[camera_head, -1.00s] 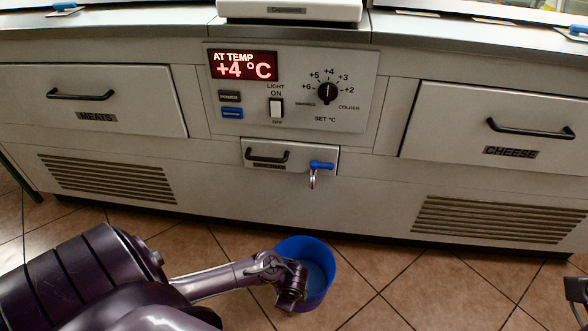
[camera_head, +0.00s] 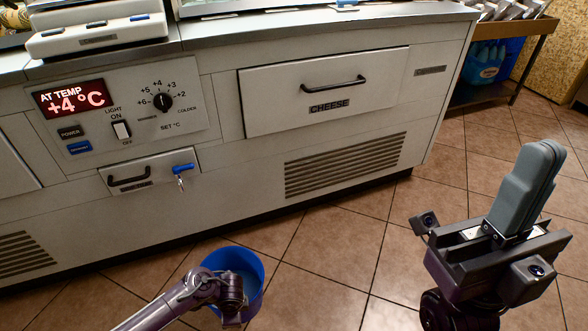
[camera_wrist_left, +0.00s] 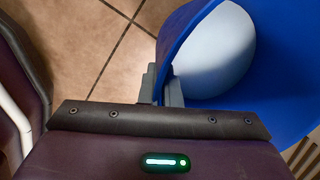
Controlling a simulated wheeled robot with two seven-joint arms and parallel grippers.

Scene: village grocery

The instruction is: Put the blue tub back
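The blue tub (camera_head: 256,268) is low in front of the counter in the head view, and its blue wall fills the right of the left wrist view (camera_wrist_left: 290,95). Inside it a pale, smooth surface shows; I cannot tell if it is water or the bottom. My left gripper (camera_head: 232,305) is at the tub's near rim. In the left wrist view its fingers (camera_wrist_left: 163,85) pinch the tub's wall, one on each side. Whether the tub touches the floor is hidden. My right gripper (camera_head: 541,150) is at the right, its grey fingers together, empty.
The counter has a cheese drawer (camera_head: 325,92), a vent (camera_head: 345,165) and a small drawer (camera_head: 140,172) with a blue-handled tap (camera_head: 183,169). Tiled floor (camera_head: 335,245) is clear between my grippers.

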